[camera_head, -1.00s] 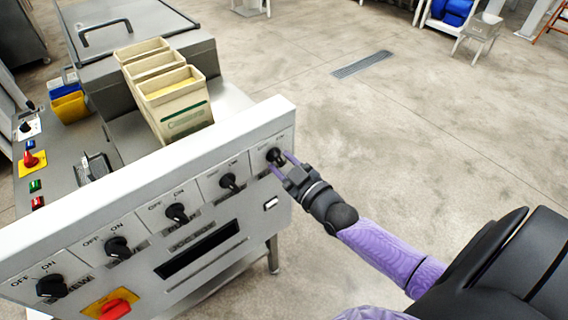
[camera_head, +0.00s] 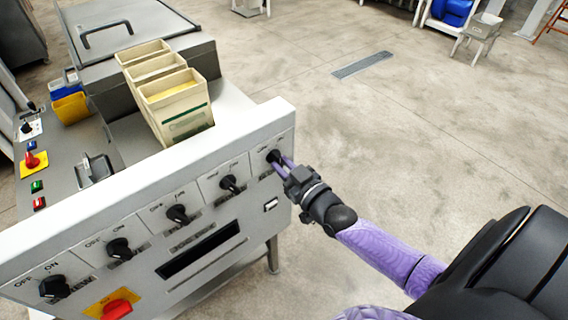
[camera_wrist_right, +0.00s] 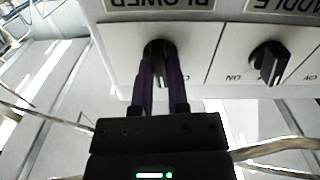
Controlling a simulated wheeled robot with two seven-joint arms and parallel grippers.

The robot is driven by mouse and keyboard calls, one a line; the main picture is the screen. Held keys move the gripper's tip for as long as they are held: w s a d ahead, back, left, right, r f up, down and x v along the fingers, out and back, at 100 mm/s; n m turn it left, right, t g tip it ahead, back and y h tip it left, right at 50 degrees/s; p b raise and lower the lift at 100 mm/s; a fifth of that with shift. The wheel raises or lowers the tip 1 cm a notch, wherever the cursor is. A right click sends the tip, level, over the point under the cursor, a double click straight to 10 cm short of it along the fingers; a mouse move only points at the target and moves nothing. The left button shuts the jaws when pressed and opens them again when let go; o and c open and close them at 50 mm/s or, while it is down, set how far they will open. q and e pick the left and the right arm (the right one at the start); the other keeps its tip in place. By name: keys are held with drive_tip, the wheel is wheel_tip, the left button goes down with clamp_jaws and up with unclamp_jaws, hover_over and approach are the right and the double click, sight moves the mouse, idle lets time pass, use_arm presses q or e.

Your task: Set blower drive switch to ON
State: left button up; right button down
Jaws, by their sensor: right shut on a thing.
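The blower drive switch is a black rotary knob (camera_head: 274,156) at the far right end of the panel's knob row. In the right wrist view the knob (camera_wrist_right: 159,50) sits beside a label reading BLOWER. My right gripper (camera_head: 281,161) reaches it from the right, its purple fingers (camera_wrist_right: 160,72) shut on the knob, one on each side. The fingers partly cover the knob and its markings, so I cannot read its setting. My left gripper is not in view.
Several similar knobs, such as the neighbouring one (camera_head: 229,183), run leftward along the white panel (camera_head: 150,195). A red button on a yellow plate (camera_head: 116,308) sits at the lower left. Cream bins (camera_head: 180,100) stand behind the panel.

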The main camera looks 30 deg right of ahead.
drive_tip(key=shift+m, duration=0.8)
drive_tip(key=m, duration=0.3)
drive_tip(key=shift+m+p, duration=0.3)
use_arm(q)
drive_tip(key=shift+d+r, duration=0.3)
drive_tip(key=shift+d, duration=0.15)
use_arm(e)
drive_tip(key=shift+m, duration=0.4)
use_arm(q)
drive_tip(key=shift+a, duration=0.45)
use_arm(e)
drive_tip(key=c, duration=0.7)
unclamp_jaws()
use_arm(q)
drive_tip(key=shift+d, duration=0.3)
use_arm(e)
drive_tip(key=shift+o, duration=0.4)
